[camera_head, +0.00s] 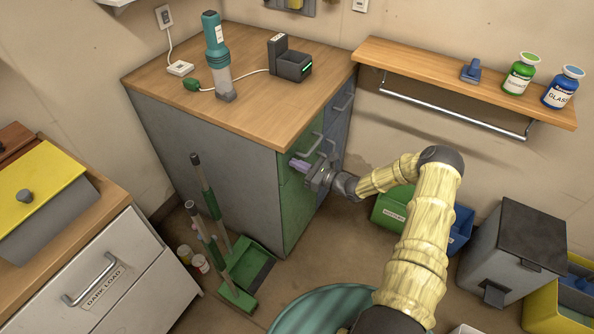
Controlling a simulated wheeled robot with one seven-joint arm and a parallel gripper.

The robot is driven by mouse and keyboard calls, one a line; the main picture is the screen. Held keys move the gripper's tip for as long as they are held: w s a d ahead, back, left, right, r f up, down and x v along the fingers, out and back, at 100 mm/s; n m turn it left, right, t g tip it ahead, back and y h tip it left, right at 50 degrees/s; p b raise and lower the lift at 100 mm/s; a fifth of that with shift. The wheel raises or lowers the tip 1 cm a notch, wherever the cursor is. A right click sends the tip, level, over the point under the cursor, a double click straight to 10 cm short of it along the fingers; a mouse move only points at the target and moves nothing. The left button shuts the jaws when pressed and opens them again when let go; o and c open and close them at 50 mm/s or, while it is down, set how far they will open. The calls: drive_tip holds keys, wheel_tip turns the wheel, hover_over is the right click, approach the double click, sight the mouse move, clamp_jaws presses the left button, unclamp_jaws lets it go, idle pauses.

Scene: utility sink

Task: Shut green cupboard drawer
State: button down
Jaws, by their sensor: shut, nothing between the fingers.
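The grey cupboard (205,140) has a wooden top and a front with green and blue parts. The green front (297,212) faces right, with a metal handle (308,147) near its top. My gripper (313,180) is shut and empty, close against the upper green front below that handle. A small pale purple thing (299,164) shows just left of the gripper. The gripper and wrist hide part of the front, so I cannot tell how far the green drawer stands out or whether the gripper touches it.
A teal flashlight (217,55) and a black charger (289,62) stand on the cupboard top. A wooden shelf (450,70) juts from the wall at right. A green bin (390,210) and a dark bin (515,245) stand below. A broom and dustpan (240,270) stand in front.

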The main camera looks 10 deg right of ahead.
drive_tip(key=shift+w+a+r, duration=0.15)
drive_tip(key=shift+w, duration=0.1)
drive_tip(key=v, duration=1.5)
drive_tip(key=s+a+r+n+g+h+p, duration=0.3)
drive_tip(key=s+a+r+n+g+p, duration=0.2)
drive_tip(key=s+a+r+n+g, duration=0.6)
drive_tip(key=s+r+n+h+p, duration=0.2)
drive_tip(key=s+r+n+h, duration=0.1)
drive_tip(key=r+n, duration=0.2)
drive_tip(key=s+d+r+n+t+h+p, duration=0.1)
drive_tip(key=s+r+n+h, duration=0.3)
drive_tip(key=r, duration=0.4)
drive_tip(key=s+d+r+n+t+h+p, duration=0.1)
drive_tip(key=s+r+n+h+p, duration=0.2)
drive_tip(key=r+n, duration=0.3)
drive_tip(key=shift+s+d+r+h+p, duration=0.25)
drive_tip(key=shift+s+r+h, duration=0.2)
drive_tip(key=shift+r, duration=0.4)
